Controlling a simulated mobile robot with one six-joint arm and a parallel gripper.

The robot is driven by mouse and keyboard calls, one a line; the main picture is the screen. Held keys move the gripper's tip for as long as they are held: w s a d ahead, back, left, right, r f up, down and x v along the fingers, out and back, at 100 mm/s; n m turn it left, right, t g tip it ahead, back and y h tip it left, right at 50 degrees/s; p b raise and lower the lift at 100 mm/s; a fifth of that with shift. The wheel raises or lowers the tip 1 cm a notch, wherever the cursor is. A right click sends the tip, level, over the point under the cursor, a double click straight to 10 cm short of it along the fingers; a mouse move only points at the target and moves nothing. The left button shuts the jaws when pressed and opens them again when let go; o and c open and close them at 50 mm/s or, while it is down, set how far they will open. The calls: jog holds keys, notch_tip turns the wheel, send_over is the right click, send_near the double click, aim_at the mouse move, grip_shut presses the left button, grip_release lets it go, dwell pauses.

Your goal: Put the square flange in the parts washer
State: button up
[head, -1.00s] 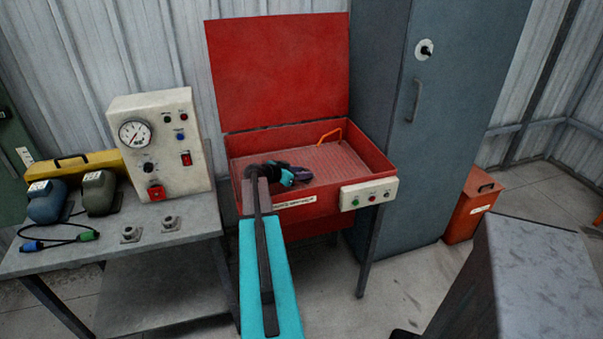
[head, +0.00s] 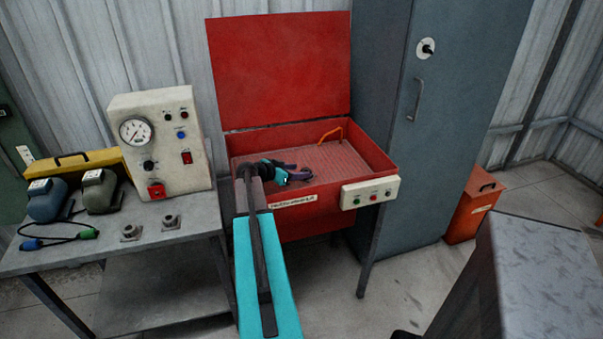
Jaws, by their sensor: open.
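The red parts washer (head: 380,158) stands in the middle with its lid up and its basin open. My gripper (head: 306,172) is over the left part of the basin, with its purple fingers open. I see no part between the fingers, but they are small here and my arm hides some of the basin behind and below them. Two small grey flange-like parts, one on the left (head: 131,232) and one on the right (head: 170,221), lie on the grey bench left of the washer. At this size I cannot tell which is the square flange.
The bench (head: 60,262) also holds a gauge box (head: 170,130), a yellow case (head: 90,160), two motor-like units and a cable. An orange handle (head: 330,134) shows in the basin. A grey cabinet (head: 440,140) stands close on the washer's right, with an orange bin (head: 472,210) beyond.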

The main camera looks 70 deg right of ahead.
jog(key=shift+b+v, duration=0.45)
jog(key=shift+v, duration=1.65)
